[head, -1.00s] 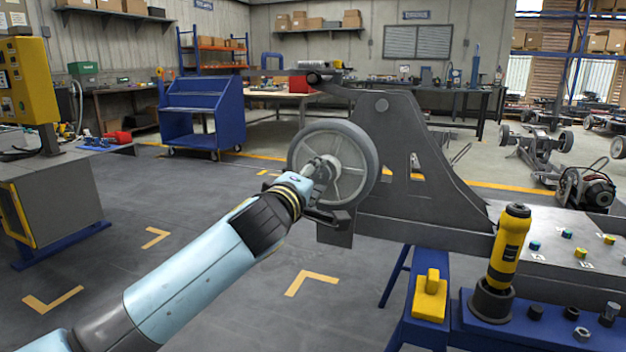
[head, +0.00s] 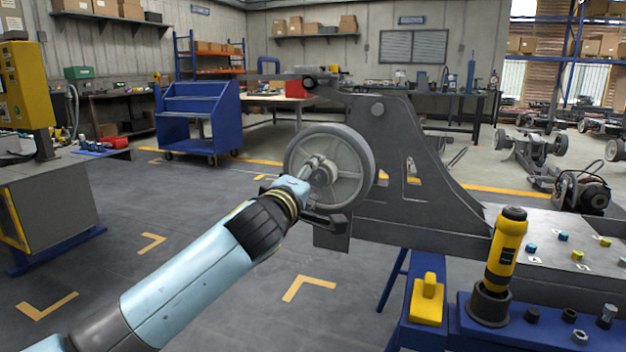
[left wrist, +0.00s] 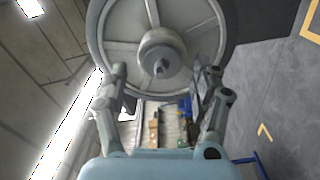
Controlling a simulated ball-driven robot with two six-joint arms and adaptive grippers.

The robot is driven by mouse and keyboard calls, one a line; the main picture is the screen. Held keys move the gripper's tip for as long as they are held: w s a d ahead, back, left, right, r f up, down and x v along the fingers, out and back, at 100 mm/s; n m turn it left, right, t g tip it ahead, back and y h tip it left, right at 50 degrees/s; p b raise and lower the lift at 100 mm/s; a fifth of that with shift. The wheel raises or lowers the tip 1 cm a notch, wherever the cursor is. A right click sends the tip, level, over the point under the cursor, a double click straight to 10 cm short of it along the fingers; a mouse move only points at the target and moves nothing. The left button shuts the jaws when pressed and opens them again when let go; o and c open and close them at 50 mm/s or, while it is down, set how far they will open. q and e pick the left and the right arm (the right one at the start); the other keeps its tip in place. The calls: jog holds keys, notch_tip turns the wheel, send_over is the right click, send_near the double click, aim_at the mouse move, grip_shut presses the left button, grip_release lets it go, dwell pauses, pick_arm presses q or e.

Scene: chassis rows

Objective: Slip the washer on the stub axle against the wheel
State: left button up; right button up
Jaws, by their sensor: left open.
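The wheel (head: 357,150) is grey with spokes and stands upright on the side of the dark chassis frame. In the left wrist view the wheel (left wrist: 112,28) faces me, with a round hub and the short stub axle (left wrist: 161,67) pointing at the camera. My left gripper (head: 320,170) is in front of the hub. In the left wrist view its fingers (left wrist: 163,80) are apart, one on each side of the axle, with nothing clearly between them. A round grey collar surrounds the axle; I cannot tell whether it is the washer or the hub. My right gripper is out of view.
The chassis frame (head: 388,135) rises right of the wheel on a blue stand. A yellow-black tool (head: 507,250) stands in a holder at the lower right, beside a yellow block (head: 428,300). Several small coloured parts lie on the grey panel (head: 550,225). The floor at left is open.

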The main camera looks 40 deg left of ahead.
pick_arm(q)
jog(key=v, duration=1.1)
jog(key=shift+d, duration=0.1)
jog(key=s+f+m+g+p, duration=0.1)
jog(key=s+f+g, duration=0.3)
jog(key=f, duration=0.8)
jog(key=s+f+m+g+h+p, duration=0.15)
jog(key=s+f, duration=0.45)
jog(key=f, duration=0.7)
jog(key=s+f+m+g, duration=0.2)
jog(key=s+f+g, duration=0.25)
jog(key=f, duration=0.75)
jog(key=s+d+f+m+g, duration=0.1)
jog(key=s+f+m, duration=0.3)
jog(key=s, duration=0.7)
jog(key=s+d+f+m+g+h, duration=0.1)
jog(key=s+f+m+g, duration=0.2)
jog(key=s, duration=0.8)
jog(key=s+d+f+m+g, duration=0.1)
jog(key=s+f+m+g, duration=0.2)
jog(key=s+f+m, duration=0.3)
jog(key=shift+s+f, duration=2.1)
jog(key=shift+s, duration=0.95)
